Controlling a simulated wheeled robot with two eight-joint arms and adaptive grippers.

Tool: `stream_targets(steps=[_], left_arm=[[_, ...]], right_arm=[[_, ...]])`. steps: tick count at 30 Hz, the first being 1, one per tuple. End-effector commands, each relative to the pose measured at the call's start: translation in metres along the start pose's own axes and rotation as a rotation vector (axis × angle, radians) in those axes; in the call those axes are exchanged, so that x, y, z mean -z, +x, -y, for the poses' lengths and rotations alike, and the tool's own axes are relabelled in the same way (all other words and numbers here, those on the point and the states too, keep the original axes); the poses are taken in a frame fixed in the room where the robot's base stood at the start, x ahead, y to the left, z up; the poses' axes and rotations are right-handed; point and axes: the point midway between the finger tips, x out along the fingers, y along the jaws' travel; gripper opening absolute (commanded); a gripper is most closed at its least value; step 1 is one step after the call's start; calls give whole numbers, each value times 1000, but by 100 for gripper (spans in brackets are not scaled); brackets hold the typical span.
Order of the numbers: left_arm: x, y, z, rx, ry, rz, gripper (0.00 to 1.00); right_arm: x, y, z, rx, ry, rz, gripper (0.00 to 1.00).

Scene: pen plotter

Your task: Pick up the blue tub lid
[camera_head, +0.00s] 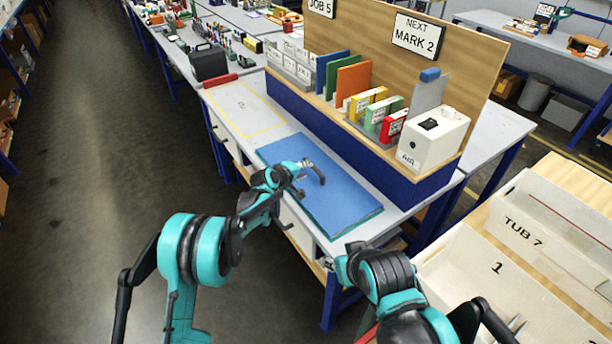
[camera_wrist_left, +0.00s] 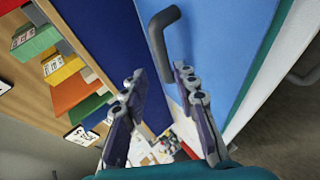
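The blue tub lid (camera_head: 335,200) lies flat on the grey bench, a wide blue slab with a dark grey bar handle (camera_head: 317,172). My left gripper (camera_head: 303,175) is over the lid, beside the handle. In the left wrist view, the blue lid (camera_wrist_left: 215,35) fills the upper middle, and its bent handle (camera_wrist_left: 160,40) stands just beyond the fingertips. The left gripper (camera_wrist_left: 158,78) is open there, with nothing between its fingers. My right gripper (camera_head: 331,264) is low near the bench's front edge, mostly hidden by its own arm; its fingers cannot be made out.
A wooden-backed shelf with coloured boards (camera_head: 352,80), small boxes and a white AIR box (camera_head: 434,138) stands behind the lid. A yellow-outlined area (camera_head: 245,108) left of the lid is clear. A white bin marked TUB 7 (camera_head: 525,228) stands at right.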

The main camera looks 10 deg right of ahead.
Motion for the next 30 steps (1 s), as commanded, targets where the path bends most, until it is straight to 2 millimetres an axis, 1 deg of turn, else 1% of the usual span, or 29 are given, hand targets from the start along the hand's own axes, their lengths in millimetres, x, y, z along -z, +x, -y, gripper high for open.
stream_targets(steps=[1,8,13,15,19,25,26,27,29,30], left_arm=[[-1,6,1,-2,-3,1,29],[-1,33,4,-2,-2,0,29],[-2,60,8,-2,-2,1,29],[-2,69,6,-2,-1,1,29],[-1,78,5,-1,-1,0,29],[-1,78,4,-1,-1,0,29],[-1,78,4,-1,-1,0,26],[-1,78,4,-1,-2,0,16],[-1,78,4,-1,-2,0,0],[-1,78,4,-1,-1,0,0]], right_arm=[[-1,2,0,0,0,0,33],[-7,10,0,0,0,0,33],[-16,22,0,0,0,0,33],[-17,24,0,0,0,0,33],[-18,26,0,0,0,0,33],[-18,25,0,0,0,0,33],[-18,25,0,0,0,0,33],[-18,25,0,0,0,0,33],[-18,25,0,0,0,0,33],[-18,25,0,0,0,0,33]])
